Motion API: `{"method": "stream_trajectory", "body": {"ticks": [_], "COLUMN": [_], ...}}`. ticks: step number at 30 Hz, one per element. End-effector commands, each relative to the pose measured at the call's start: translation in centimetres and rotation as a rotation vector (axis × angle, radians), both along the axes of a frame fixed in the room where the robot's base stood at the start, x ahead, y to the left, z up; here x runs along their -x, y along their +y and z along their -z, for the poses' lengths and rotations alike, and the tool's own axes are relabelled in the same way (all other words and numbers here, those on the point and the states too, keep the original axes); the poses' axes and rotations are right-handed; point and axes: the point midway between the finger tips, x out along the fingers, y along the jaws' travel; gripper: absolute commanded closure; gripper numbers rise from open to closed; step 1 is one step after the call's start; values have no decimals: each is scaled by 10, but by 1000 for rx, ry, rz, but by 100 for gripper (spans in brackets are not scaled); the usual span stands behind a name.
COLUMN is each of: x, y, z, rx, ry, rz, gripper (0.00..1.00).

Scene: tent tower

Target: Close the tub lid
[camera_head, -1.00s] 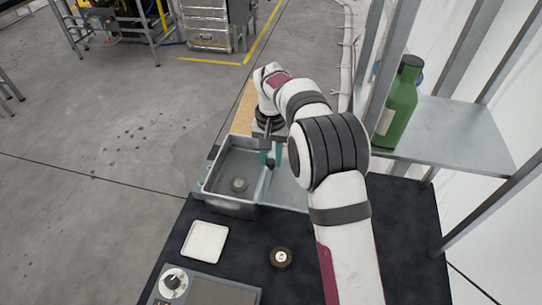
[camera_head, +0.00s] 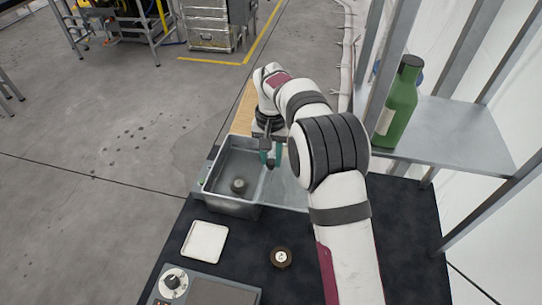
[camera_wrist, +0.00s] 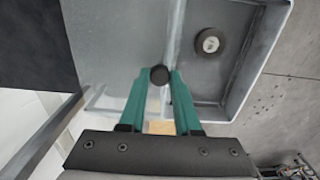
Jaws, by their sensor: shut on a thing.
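The grey metal tub (camera_head: 230,207) stands on the dark bench top in the head view; its open interior faces up. The grey lid (camera_head: 285,191) extends to the right of the tub's open part, partly hidden behind my arm. In the wrist view, the lid (camera_wrist: 110,40) is the flat panel at left. My gripper (camera_wrist: 160,78) has its green fingers shut on a round black knob (camera_wrist: 159,75) near the lid's edge. The lid's exact tilt is hard to tell.
A grey device with a dial (camera_head: 173,283) is at the front left. A green bottle (camera_head: 398,105) stands on the shelf at right.

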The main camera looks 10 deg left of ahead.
Motion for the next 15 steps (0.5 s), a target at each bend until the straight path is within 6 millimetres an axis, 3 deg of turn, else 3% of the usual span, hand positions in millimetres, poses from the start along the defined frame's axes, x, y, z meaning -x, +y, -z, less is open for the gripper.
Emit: {"method": "stream_trajectory", "body": {"ticks": [2,10,15], "x": [-1,-2,-2], "y": [5,65,89], "z": [-1,0,-1], "rx": [-1,-1,0], "ry": [-2,-5,-5], "rz": [-1,-4,-2], "gripper": [100,100,100]}}
